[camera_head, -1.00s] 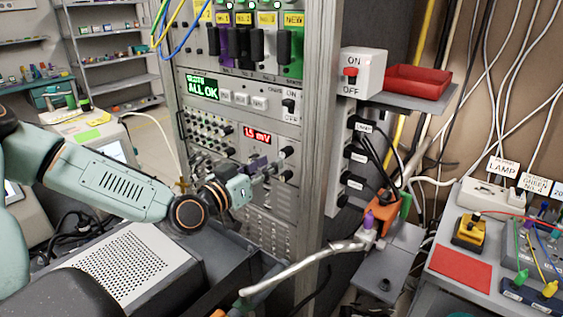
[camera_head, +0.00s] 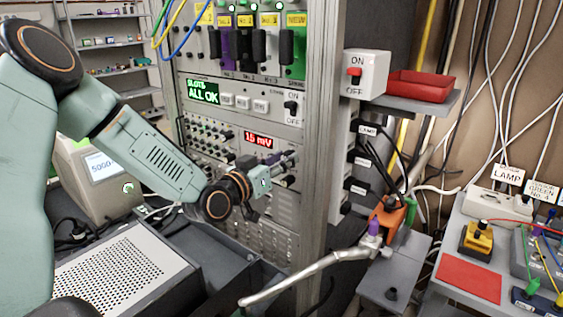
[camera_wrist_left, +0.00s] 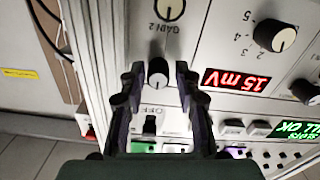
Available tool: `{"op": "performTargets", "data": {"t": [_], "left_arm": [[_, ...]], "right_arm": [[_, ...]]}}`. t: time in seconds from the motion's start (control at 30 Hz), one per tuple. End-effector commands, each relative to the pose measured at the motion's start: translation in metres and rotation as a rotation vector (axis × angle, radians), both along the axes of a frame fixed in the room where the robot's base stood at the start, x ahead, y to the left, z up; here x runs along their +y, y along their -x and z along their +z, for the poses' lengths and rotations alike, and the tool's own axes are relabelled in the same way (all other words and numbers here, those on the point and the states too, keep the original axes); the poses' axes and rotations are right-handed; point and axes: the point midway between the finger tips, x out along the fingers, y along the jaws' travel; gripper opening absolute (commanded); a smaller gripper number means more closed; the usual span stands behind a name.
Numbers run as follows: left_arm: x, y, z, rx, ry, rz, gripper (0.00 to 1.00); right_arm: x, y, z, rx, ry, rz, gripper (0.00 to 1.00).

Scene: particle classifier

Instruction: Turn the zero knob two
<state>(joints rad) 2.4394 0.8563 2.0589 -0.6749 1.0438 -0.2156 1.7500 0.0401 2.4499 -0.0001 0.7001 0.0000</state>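The rack panel shows a red millivolt display (camera_head: 262,140) with small knobs around it. In the left wrist view the panel appears upside down. A dark knob with a pale face (camera_wrist_left: 158,74) stands between the two fingers of my left gripper (camera_wrist_left: 159,88). The fingers are open, one on each side, with a visible gap to the knob. A "GAIN 2" label (camera_wrist_left: 166,31) lies between this knob and another above it. No "zero" lettering is readable. In the head view my left gripper (camera_head: 281,163) is at the panel, covering part of it. My right gripper is not in view.
A switch (camera_wrist_left: 150,124) marked OFF and more knobs (camera_wrist_left: 285,39) lie close by on the panel. The rack's metal upright (camera_head: 319,150) stands right of the gripper. A grey perforated box (camera_head: 125,270) sits below the arm. A red tray (camera_head: 420,86) lies on a shelf.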

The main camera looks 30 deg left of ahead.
Motion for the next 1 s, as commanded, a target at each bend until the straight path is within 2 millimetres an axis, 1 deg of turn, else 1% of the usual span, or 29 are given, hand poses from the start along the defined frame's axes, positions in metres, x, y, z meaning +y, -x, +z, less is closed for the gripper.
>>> {"op": "performTargets", "data": {"t": [0.13,0.5,0.53,0.83,1.0], "left_arm": [[-0.0001,0.0001,0.0002,0.000,0.000,0.000,0.33],[-0.0004,0.0003,0.0000,0.001,-0.001,-0.001,0.01],[-0.0003,0.0003,-0.0002,0.001,-0.001,-0.001,0.00],[-0.0005,0.0004,-0.0006,0.003,0.016,-0.001,0.00],[-0.0005,0.0004,-0.0011,0.009,0.080,-0.001,0.00]], "right_arm": [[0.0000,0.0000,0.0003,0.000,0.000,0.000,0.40],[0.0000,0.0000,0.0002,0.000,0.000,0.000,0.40],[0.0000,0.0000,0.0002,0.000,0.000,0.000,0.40],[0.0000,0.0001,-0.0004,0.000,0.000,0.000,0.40],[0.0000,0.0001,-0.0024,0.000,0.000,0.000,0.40]]}}
